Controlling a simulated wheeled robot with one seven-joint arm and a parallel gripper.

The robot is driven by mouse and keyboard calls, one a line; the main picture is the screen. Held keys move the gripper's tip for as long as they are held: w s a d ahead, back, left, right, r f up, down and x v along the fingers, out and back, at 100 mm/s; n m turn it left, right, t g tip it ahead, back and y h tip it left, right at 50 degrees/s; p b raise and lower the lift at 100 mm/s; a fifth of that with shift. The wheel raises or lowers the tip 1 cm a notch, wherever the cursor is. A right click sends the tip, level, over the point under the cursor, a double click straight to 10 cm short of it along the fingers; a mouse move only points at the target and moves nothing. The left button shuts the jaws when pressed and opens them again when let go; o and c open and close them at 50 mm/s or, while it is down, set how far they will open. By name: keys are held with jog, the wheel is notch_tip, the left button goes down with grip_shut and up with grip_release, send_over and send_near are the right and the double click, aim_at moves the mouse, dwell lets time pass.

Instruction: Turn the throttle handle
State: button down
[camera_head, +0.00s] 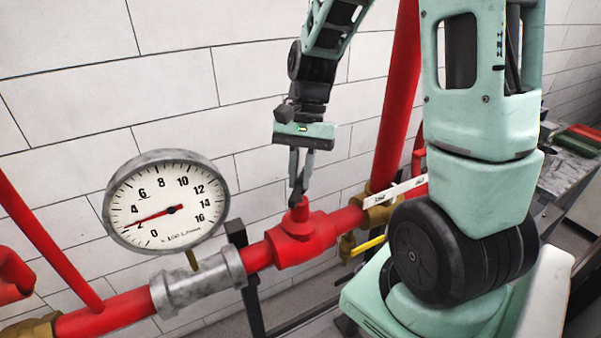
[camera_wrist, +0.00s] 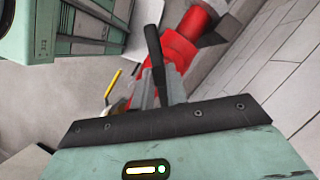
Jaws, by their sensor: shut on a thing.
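The throttle handle is a dark, narrow lever (camera_head: 297,190) on top of the red valve body (camera_head: 300,240) in the head view. In the wrist view the black handle (camera_wrist: 154,52) stands up between the fingers, with the red valve (camera_wrist: 178,52) behind it. My gripper (camera_head: 299,178) points down over the valve and is shut on the handle. It also shows in the wrist view (camera_wrist: 160,85). The fingers hide part of the handle.
A round pressure gauge (camera_head: 167,202) stands left of the valve, its needle near 2. A red pipe (camera_head: 105,312) runs along the white block wall (camera_head: 60,100). A yellow lever (camera_head: 368,245) is right of the valve. A cluttered table (camera_head: 570,172) is at far right.

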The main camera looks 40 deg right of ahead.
jog(key=n+g+p, duration=0.1)
jog(key=n+p, duration=0.1)
jog(key=n, duration=0.1)
jog(key=shift+w+r+h, duration=0.1)
jog(key=shift+r+h, duration=0.05)
jog(key=shift+h, duration=0.15)
jog(key=n+h+p, duration=0.1)
jog(key=n, duration=0.2)
jog(key=shift+a+n+g, duration=0.15)
jog(key=shift+n+g, duration=0.25)
jog(key=n+h+p, duration=0.1)
jog(key=n, duration=0.2)
jog(key=n+h+p, duration=0.1)
jog(key=n, duration=0.2)
jog(key=shift+w+a+h, duration=0.1)
jog(key=shift+w+h, duration=0.05)
jog(key=shift+h, duration=0.25)
jog(key=shift+n, duration=0.4)
jog(key=c, duration=1.4)
grip_release()
